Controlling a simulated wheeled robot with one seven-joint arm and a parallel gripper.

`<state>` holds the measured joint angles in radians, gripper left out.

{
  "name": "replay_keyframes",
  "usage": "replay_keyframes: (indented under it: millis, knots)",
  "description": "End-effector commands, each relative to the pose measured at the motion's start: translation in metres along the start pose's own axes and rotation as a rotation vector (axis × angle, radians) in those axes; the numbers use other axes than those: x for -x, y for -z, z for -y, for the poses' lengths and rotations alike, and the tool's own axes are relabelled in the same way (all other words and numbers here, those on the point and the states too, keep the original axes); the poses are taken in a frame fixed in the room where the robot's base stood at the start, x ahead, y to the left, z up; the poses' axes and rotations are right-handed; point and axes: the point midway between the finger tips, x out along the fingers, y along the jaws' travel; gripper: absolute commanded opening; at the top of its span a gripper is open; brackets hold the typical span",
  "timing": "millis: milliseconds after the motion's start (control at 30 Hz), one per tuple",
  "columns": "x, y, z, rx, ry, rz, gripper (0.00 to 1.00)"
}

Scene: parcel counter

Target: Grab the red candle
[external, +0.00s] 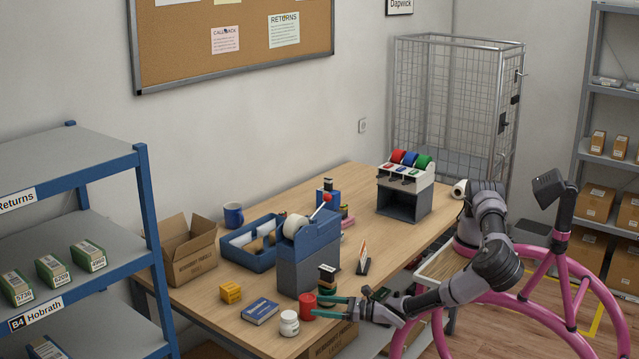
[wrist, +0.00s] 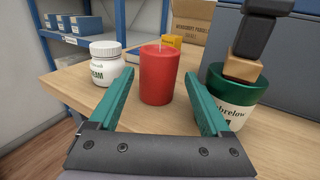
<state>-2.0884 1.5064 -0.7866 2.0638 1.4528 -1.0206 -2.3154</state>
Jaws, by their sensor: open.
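The red candle (wrist: 158,80) stands upright on the wooden table, straight ahead between my fingers in the wrist view. In the external view the candle (external: 307,307) is near the table's front edge, just left of the fingertips. My gripper (wrist: 162,92) is open, with its two green fingers on either side of the candle and nothing clamped; a gap shows to the left finger. It also shows in the external view (external: 322,306), low over the table edge. I cannot tell how deep the candle sits between the fingers.
A white jar (wrist: 106,62) stands left of the candle. A green container (wrist: 234,105) with a wooden and black stamp-like top (wrist: 252,50) is close to the right finger. A blue book (external: 260,311), yellow block (external: 231,292) and grey-blue tape dispenser (external: 308,252) are behind.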

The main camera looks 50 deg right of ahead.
Motion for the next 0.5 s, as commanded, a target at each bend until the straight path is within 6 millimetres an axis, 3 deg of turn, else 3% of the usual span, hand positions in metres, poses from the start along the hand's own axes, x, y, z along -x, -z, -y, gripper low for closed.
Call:
replay_keyframes:
  millis: [500]
  knots:
    - [-0.062, 0.005, -0.002, -0.002, 0.001, -0.001, 0.82]
